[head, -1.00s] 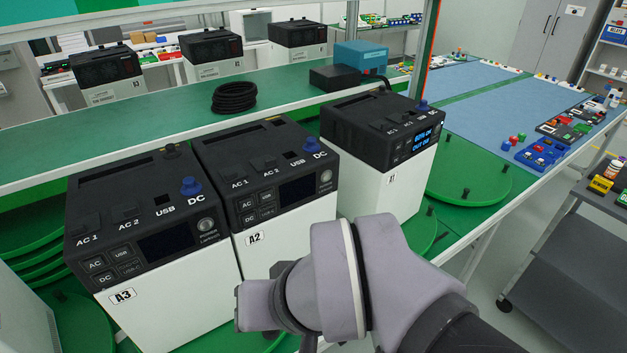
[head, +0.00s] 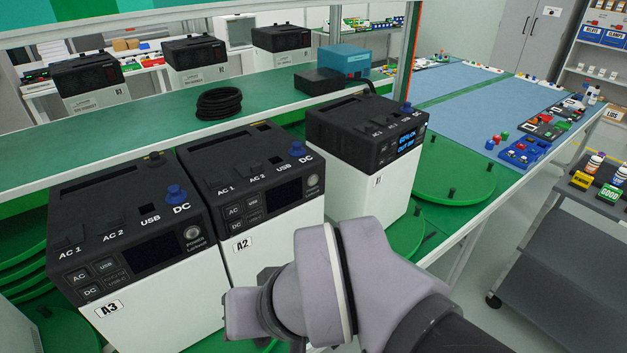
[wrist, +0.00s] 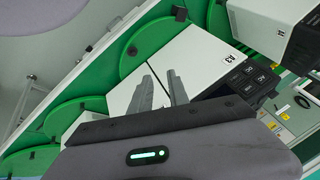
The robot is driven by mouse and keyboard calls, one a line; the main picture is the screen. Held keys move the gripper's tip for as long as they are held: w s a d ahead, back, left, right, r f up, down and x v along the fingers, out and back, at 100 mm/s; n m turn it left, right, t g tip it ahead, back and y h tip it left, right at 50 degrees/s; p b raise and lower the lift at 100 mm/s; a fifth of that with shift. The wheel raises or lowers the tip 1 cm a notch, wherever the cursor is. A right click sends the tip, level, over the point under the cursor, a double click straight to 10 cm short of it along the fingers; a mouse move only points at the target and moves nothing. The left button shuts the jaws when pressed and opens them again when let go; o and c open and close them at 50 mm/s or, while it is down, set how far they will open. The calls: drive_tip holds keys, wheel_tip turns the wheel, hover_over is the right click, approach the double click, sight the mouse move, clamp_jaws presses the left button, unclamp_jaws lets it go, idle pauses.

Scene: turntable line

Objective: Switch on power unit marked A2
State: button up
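The power unit A2 (head: 262,187) is a white box with a black top, between units A3 and A1. Its screen (head: 284,192) is dark, and a round power button (head: 313,180) sits right of the screen. A blue knob stands on its top near the DC mark. In the head view my arm's wrist is in front of the lower white face of A2, and the fingers are hidden.
Unit A3 (head: 150,288) stands to the left with a dark screen. Unit A1 (head: 360,180) stands to the right with a lit blue screen. A green shelf (head: 130,130) with a black cable coil (head: 218,103) runs behind. A grey cart (head: 560,230) stands at right.

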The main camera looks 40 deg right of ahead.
clamp_jaws()
idle(1.4)
